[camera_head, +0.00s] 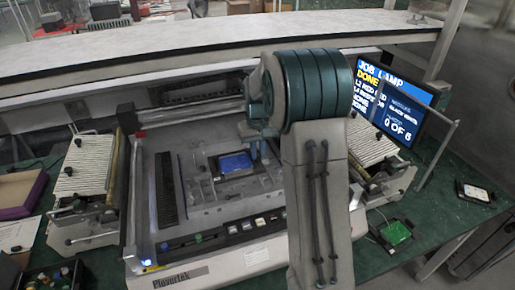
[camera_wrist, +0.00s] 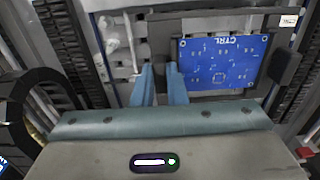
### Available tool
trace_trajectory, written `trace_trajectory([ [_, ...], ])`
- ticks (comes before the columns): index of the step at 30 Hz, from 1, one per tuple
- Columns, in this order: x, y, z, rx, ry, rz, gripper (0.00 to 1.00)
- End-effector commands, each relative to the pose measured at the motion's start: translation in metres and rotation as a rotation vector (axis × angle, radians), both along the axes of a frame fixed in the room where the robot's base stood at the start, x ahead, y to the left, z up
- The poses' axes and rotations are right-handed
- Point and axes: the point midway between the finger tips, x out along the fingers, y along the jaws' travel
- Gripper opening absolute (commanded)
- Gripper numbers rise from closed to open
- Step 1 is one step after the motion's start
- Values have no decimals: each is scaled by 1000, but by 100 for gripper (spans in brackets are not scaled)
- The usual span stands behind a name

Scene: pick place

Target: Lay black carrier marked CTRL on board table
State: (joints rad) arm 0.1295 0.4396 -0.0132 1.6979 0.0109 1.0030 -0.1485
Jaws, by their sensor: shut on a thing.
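The black carrier (camera_head: 214,167) holds a blue circuit board and is over the grey board table (camera_head: 190,212) of the machine marked Plovertek. In the wrist view, the carrier (camera_wrist: 160,36) shows as a dark frame around the blue board, which reads CTRL. My gripper (camera_wrist: 160,68) has its blue fingers close together on the carrier's left part. In the head view, my gripper (camera_head: 256,148) is at the carrier's right side, partly behind my arm. I cannot tell whether the carrier touches the table or hangs just above it.
Ribbed white feeders (camera_head: 88,165) flank the machine, with more at right (camera_head: 368,145). A carrier with a green board (camera_head: 396,232) and another with a pale board (camera_head: 474,192) lie on the green bench. A screen (camera_head: 395,100) stands behind right. A purple box (camera_head: 22,190) is at left.

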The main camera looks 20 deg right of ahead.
Motion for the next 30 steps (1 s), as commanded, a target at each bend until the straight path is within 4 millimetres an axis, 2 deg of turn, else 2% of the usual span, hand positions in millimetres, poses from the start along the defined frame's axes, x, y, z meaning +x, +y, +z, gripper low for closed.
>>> trace_trajectory([
  [3, 0, -1, -15, 0, 1, -1, 0],
  [15, 0, -1, -51, 0, 1, -1, 0],
  [30, -1, -1, -55, 0, 1, -1, 0],
])
